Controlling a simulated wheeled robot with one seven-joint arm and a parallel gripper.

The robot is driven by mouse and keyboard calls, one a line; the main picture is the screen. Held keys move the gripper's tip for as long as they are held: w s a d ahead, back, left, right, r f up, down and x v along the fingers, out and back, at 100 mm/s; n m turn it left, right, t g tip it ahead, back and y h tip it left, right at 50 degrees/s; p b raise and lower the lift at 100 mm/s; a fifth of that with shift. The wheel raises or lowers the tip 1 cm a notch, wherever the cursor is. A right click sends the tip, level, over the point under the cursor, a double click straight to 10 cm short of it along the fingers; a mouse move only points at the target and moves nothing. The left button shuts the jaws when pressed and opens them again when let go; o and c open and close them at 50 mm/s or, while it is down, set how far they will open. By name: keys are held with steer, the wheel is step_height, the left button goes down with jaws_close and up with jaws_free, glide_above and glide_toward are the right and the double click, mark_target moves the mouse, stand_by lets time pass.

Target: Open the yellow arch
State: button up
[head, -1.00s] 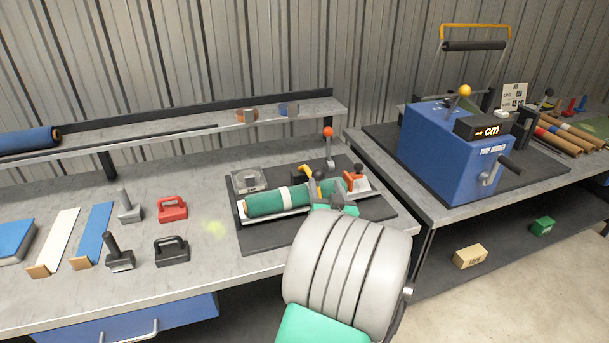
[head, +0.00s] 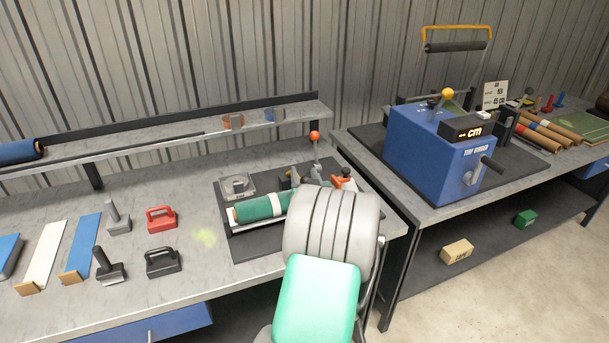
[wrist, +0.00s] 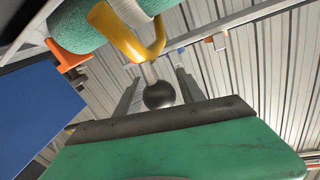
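In the wrist view the yellow arch (wrist: 125,38) curves beside the green turf roll (wrist: 90,25). A pale stem ending in a black ball knob (wrist: 159,95) runs down from the arch. My gripper (wrist: 156,90) is open, with its two grey fingers on either side of the knob and apparent gaps between them and it. Whether either finger touches the knob I cannot tell. In the head view the green roll (head: 258,207) with a white band lies in its cradle on a dark mat. My arm hides its right end and most of the arch.
A lever with a red ball (head: 315,136) stands behind the roll. An orange clamp (wrist: 68,55) is near the roll's end. Red (head: 161,219) and black (head: 162,262) handled blocks stand left. A blue turf winder (head: 440,150) is on the right bench.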

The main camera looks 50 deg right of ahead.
jaws_close()
stand_by(1.1)
